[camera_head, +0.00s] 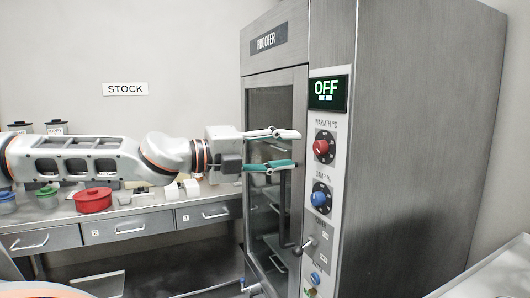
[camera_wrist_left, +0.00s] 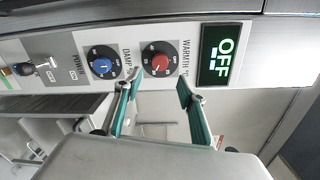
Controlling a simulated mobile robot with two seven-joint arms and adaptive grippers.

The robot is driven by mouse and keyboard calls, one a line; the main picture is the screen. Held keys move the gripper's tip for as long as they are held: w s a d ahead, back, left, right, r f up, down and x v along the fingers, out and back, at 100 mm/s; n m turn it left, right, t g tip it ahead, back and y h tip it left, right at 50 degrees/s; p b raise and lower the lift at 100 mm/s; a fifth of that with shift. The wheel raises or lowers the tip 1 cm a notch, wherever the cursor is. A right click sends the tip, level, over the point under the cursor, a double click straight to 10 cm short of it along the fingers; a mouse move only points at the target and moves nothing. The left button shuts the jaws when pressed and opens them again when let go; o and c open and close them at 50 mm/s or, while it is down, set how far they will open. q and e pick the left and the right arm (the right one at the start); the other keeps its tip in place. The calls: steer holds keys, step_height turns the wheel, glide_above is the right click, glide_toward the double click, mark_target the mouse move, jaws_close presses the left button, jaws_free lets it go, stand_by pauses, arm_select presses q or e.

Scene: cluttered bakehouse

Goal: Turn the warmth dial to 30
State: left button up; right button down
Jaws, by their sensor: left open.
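The warmth dial (camera_head: 321,147) is a red knob on a dark round scale, set in the proofer's front panel under a display (camera_head: 328,93) that reads OFF. It also shows in the left wrist view (camera_wrist_left: 159,63), between my fingertips in the picture. Its exact setting is too small to read. My left gripper (camera_head: 297,150) is open and empty, to the left of the dial and apart from it; it also shows in the left wrist view (camera_wrist_left: 160,78). My right gripper is not in view.
A blue damp dial (camera_head: 320,198) sits just below the warmth dial, with a power switch (camera_head: 307,244) lower down. The proofer's glass door (camera_head: 270,130) is left of the panel. A counter with a red pot (camera_head: 93,200) stands behind my left arm.

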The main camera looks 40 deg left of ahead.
arm_select(q)
steer(key=shift+v, duration=2.3)
